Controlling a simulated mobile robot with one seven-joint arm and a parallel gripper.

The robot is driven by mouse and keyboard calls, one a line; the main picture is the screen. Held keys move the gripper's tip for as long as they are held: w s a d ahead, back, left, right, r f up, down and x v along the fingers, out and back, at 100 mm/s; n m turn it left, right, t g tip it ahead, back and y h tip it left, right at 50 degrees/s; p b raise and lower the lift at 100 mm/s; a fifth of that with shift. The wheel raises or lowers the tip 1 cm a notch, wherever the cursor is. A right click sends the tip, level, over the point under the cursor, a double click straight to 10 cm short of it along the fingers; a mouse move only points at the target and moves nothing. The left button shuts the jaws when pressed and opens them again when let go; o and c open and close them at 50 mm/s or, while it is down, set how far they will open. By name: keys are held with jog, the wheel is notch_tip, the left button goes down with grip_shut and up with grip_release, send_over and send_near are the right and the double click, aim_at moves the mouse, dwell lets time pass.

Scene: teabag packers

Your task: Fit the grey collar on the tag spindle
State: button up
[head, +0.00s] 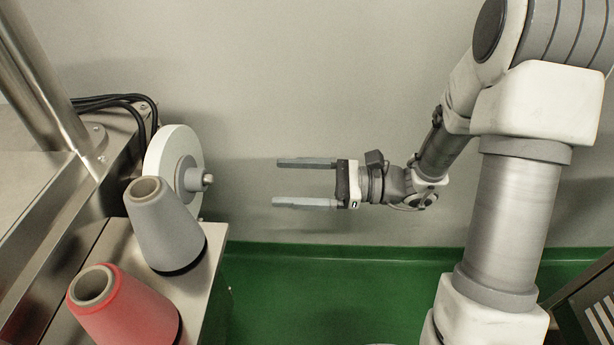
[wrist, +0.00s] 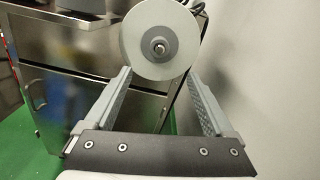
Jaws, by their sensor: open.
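The tag spindle shows as a short metal pin (head: 207,179) sticking out from the centre of a white disc (head: 163,150) at the left in the head view. A grey ring (head: 187,174) sits around the pin against the disc's face. I cannot tell if this ring is the grey collar or a fixed hub; no other loose grey ring shows. In the wrist view the disc (wrist: 139,62), the grey ring (wrist: 148,50) and the pin (wrist: 160,48) are straight ahead, beyond the fingertips. My gripper (head: 277,182) is open and empty, to the right of the spindle and apart from it.
A grey cone (head: 165,228) and a red cone (head: 125,308) stand on a metal ledge below the disc. Black cables (head: 118,100) run behind the disc. A grey wall is behind; the space between gripper and spindle is clear above the green floor (head: 300,290).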

jog(key=shift+s+d, duration=0.15)
jog(key=shift+d, duration=1.3)
